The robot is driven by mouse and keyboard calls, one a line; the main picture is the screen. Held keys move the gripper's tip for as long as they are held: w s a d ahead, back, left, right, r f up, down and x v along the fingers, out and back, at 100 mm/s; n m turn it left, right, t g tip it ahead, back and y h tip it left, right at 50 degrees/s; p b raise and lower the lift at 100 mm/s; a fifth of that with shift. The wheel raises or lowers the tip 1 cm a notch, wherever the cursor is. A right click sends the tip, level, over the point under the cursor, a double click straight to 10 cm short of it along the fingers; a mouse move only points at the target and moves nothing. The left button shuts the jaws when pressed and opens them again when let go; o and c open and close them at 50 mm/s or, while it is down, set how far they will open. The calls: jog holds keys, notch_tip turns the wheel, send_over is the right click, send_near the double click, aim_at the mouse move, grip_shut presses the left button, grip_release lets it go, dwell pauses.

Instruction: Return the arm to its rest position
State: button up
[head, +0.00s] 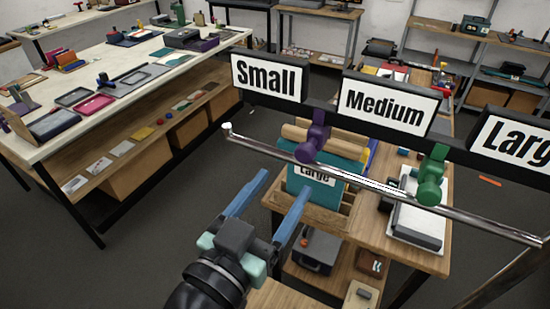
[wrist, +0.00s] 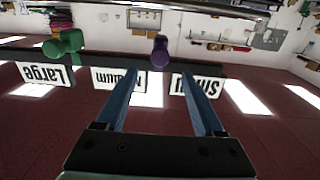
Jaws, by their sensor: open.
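My gripper (head: 268,206) is raised in the lower middle of the head view, its two blue fingers spread apart with nothing between them. In the wrist view the open fingers (wrist: 160,98) point toward a rail with size signs, seen upside down. A purple clamp-like holder (head: 313,138) hangs on the metal rail (head: 375,183) just beyond the fingertips, apart from them; it also shows in the wrist view (wrist: 159,52). A green holder (head: 431,178) hangs further right on the same rail, and shows at the left in the wrist view (wrist: 64,44).
Signs reading Small (head: 268,77), Medium (head: 388,103) and Large (head: 515,142) stand above the rail. Below is a wooden bench (head: 378,228) with a teal Large-labelled item (head: 313,183). A long table (head: 45,140) stands left. The floor (head: 150,240) between is clear.

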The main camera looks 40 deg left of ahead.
jog(key=shift+s, duration=0.2)
dwell(0.6)
jog(key=w+d+r+m+t+h+b, duration=0.25)
jog(key=w+d+r+t+b, duration=0.45)
jog(key=d+r+b, duration=0.45)
jog(key=s+d+r+t+h+b, duration=0.1)
jog(key=s+d+r+t+b, duration=0.1)
jog(key=d+r, duration=0.7)
jog(key=shift+s+d+t+b, duration=0.35)
jog(key=shift+s+b, duration=0.3)
jog(key=shift+s, duration=0.45)
jog(key=shift+a+h, duration=0.1)
jog(key=shift+h, duration=0.15)
